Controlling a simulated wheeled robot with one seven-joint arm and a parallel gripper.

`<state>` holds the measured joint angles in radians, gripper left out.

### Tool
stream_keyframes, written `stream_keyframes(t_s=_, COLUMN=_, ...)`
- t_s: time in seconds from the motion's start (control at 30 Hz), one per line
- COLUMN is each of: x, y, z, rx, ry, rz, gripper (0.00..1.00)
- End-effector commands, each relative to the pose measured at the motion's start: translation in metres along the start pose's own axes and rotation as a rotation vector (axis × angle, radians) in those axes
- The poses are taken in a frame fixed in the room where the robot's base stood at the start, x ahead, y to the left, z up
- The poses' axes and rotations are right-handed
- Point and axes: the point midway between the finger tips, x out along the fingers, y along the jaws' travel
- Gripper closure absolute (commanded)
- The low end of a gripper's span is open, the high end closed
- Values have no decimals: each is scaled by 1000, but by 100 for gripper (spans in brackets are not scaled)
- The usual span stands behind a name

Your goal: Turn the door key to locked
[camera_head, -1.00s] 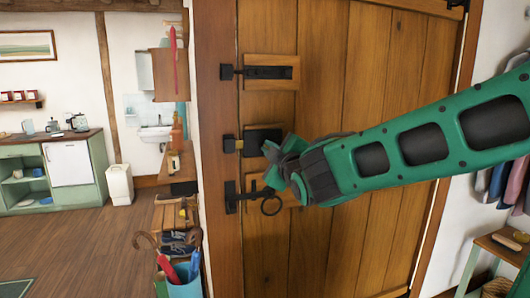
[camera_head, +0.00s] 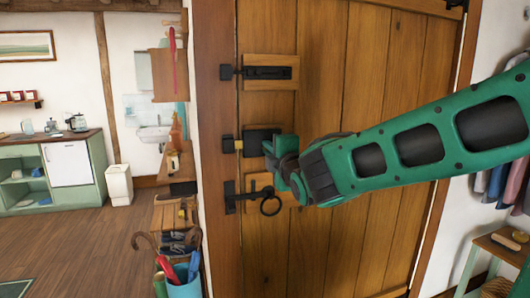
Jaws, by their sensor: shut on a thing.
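The wooden door (camera_head: 370,95) fills the middle of the view and looks closed. A black lock box (camera_head: 257,136) is mounted on it near the left edge, with a brass-coloured piece (camera_head: 238,146) at its left side. My gripper (camera_head: 272,156) is at the right part of the lock box, reaching in from the right. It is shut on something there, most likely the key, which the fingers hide. The key's angle cannot be seen.
A black bolt (camera_head: 268,73) sits above the lock box. A black latch with a ring handle (camera_head: 270,204) hangs just below my gripper. An umbrella stand (camera_head: 186,288) and a shoe bench (camera_head: 176,215) stand left of the door. A small table (camera_head: 500,250) stands at the right.

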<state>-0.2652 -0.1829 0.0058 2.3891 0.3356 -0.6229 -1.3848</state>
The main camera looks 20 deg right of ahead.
Motion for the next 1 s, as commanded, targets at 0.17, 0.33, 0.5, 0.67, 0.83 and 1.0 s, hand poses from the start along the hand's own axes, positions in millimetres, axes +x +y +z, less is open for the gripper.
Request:
stream_keyframes(t_s=0.17, x=0, y=-5, z=0, rx=-6, ry=1, rz=-12, gripper=100)
stream_keyframes(t_s=0.33, x=0, y=-6, z=-1, rx=-5, ry=1, rz=-12, gripper=100)
stream_keyframes(t_s=0.5, x=0, y=-5, z=-1, rx=-5, ry=1, rz=-10, gripper=77)
stream_keyframes(t_s=0.67, x=0, y=-3, z=-1, rx=-4, ry=1, rz=-6, gripper=77)
stream_keyframes(t_s=0.83, x=-1, y=-2, z=-1, rx=-4, ry=1, rz=-4, gripper=77)
stream_keyframes(t_s=1.0, x=-6, y=-2, z=-2, rx=-3, ry=3, rz=-4, gripper=77)
